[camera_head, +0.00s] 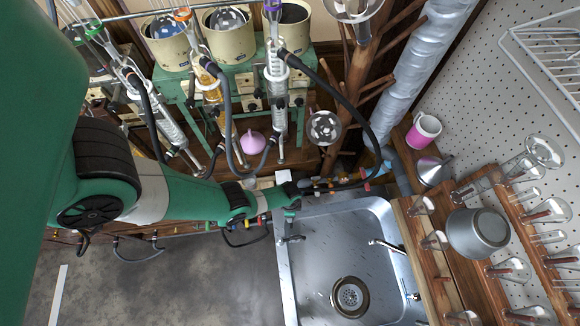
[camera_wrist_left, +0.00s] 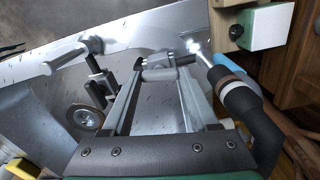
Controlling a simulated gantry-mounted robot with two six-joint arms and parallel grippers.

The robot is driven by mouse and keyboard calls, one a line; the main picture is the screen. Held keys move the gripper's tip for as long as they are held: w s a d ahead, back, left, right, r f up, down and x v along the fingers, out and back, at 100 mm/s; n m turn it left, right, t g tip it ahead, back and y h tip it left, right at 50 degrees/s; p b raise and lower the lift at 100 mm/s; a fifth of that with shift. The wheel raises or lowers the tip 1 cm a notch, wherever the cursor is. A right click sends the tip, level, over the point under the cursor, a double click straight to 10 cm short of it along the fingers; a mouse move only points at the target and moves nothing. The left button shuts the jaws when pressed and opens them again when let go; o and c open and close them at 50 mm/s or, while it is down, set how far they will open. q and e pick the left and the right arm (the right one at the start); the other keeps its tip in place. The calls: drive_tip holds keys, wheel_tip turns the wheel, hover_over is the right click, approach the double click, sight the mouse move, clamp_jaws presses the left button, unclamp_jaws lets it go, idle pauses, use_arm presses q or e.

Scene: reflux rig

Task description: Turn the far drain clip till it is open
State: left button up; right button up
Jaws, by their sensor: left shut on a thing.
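My left gripper (camera_wrist_left: 163,72) reaches over the sink's edge in the left wrist view. Its two long grey fingers are shut on a small grey metal piece (camera_wrist_left: 182,59) at their tips, which I take to be the far drain clip. In the head view the left gripper (camera_head: 297,190) is at the sink's back left corner, near a row of coloured hose fittings (camera_head: 345,181). The clip's turn angle is too small to read there. My right gripper is not seen.
The steel sink (camera_head: 325,255) lies in front, with a tap (camera_head: 388,246) and a round drain (camera_head: 350,296). Glass condensers (camera_head: 277,85) with black hoses stand behind.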

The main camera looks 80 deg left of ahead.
use_arm(q)
drive_tip(key=shift+n, duration=1.1)
drive_tip(key=o, duration=1.4)
